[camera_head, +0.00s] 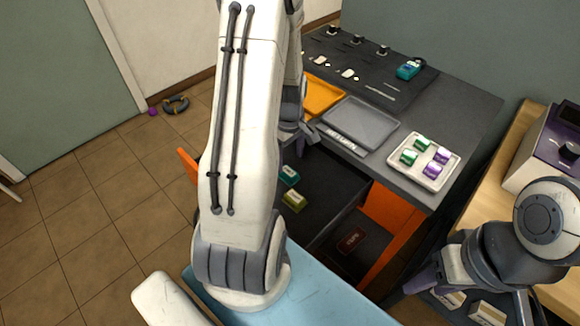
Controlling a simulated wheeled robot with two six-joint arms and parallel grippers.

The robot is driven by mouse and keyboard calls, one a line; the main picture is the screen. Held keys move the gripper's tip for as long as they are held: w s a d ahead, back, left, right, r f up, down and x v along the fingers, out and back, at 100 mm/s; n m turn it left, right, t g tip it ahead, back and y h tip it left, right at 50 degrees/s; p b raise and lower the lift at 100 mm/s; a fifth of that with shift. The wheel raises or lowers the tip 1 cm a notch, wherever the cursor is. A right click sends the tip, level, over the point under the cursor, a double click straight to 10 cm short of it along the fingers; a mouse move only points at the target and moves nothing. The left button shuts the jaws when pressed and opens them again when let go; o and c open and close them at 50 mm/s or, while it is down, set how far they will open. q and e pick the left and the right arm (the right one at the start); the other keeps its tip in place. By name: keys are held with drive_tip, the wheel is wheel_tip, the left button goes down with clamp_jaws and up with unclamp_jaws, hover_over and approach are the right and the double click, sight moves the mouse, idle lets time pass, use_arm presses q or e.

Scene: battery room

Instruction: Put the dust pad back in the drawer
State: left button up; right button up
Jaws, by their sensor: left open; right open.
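The drawer (378,228) stands open below the dark worktop, with orange side walls and a dark interior. Green boxes (292,188) lie inside toward its left. A dark area with a small red label (351,240) shows lower in it; I cannot tell whether this is the dust pad. I cannot pick out the dust pad with certainty. My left gripper (303,138) is open above the drawer's back edge, close to the grey tray, partly hidden by my arm. My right gripper (466,300) is open at the lower right, above small pale boxes (486,313).
The worktop (450,110) holds an orange tray (322,95), a grey tray (385,128), a white tray (456,166) with green and purple blocks, and a blue device (409,69). A wooden bench with a purple-and-white machine (548,150) stands right. The tiled floor is mostly free.

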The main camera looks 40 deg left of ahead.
sight(290, 172)
use_arm(q)
wheel_tip(290, 172, up, 5)
drive_tip(key=s+d+r+m, duration=0.1)
drive_tip(key=d+r+m, duration=0.4)
drive_tip(key=d, duration=0.5)
drive_tip(key=s+d+r+m, duration=0.1)
drive_tip(key=d+r+m, duration=0.2)
drive_tip(key=d+m, duration=0.55)
drive_tip(key=s+d+r+m+h, duration=0.1)
drive_tip(key=s+d+r+m, duration=0.2)
drive_tip(key=s+d+m, duration=0.8)
drive_tip(key=s+d, duration=0.1)
drive_tip(key=s, duration=0.2)
drive_tip(key=shift+s+d+r, duration=0.15)
drive_tip(key=shift+s+r, duration=0.05)
drive_tip(key=shift+r, duration=0.15)
